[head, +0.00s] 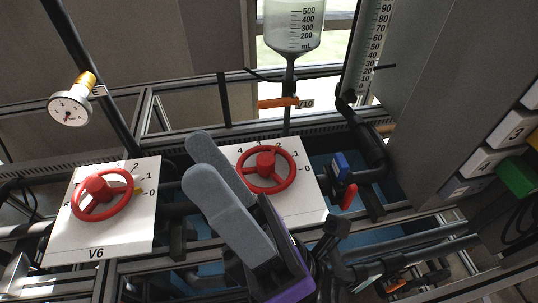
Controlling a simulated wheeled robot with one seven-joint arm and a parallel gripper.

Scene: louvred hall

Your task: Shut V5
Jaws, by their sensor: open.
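A red handwheel (265,161) sits on a white plate (309,196) marked 0 to 4, right of centre. The plate's name is hidden behind my gripper, so I cannot read V5 on it. No pointer shows clearly on that wheel. My gripper (199,158) has two grey fingers, spread apart, with nothing between them. The fingers are in front of the plate's left part, their tips left of the wheel. I cannot tell whether they touch it.
A second red handwheel (98,187) is at left on a plate labelled V6 (96,253), with a yellow pointer near 0 and 1. A gauge (69,109), a graduated vessel (293,27), a red-handled lever (349,196) and a grey panel (440,90) surround the wheels.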

